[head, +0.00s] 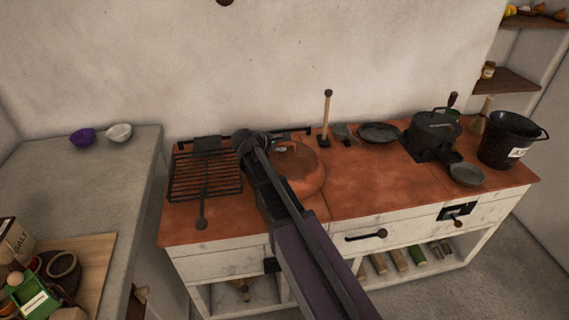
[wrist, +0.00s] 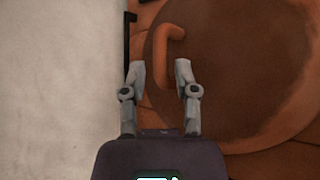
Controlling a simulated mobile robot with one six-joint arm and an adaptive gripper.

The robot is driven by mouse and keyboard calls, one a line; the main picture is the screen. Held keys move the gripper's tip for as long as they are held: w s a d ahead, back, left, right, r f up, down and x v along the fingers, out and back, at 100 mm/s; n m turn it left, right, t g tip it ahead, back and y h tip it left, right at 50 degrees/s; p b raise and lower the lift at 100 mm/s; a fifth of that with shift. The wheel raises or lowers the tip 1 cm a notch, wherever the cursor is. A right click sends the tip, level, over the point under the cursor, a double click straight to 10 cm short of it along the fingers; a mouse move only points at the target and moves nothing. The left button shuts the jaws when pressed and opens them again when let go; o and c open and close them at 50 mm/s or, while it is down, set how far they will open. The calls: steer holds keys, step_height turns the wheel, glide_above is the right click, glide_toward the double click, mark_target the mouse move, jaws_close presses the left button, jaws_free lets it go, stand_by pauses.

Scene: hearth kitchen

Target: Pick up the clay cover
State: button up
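The clay cover (head: 309,167) is a round, orange-brown lid on the tiled counter, left of its middle. My arm hides its left part in the head view. In the wrist view the cover (wrist: 240,75) fills the right side, with a darker, brownish top and a curved clay handle (wrist: 174,33) near its left edge. My gripper (wrist: 160,68) is open, its two grey fingers apart. The handle's lower end shows between the fingertips and the rest reaches beyond them; I cannot tell the height gap. Nothing is clearly held.
A black grill rack (head: 190,178) lies left of the cover. A wooden-handled tool (head: 326,115) stands behind it. A dark plate (head: 379,132), a black pot (head: 432,132) and a black bucket (head: 508,140) are to the right. The counter's front middle (head: 370,195) is clear. The wall is close behind.

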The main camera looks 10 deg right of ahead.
mark_target(285, 144)
steer(key=shift+b+x, duration=0.85)
steer(key=shift+x, duration=1.1)
jaws_close()
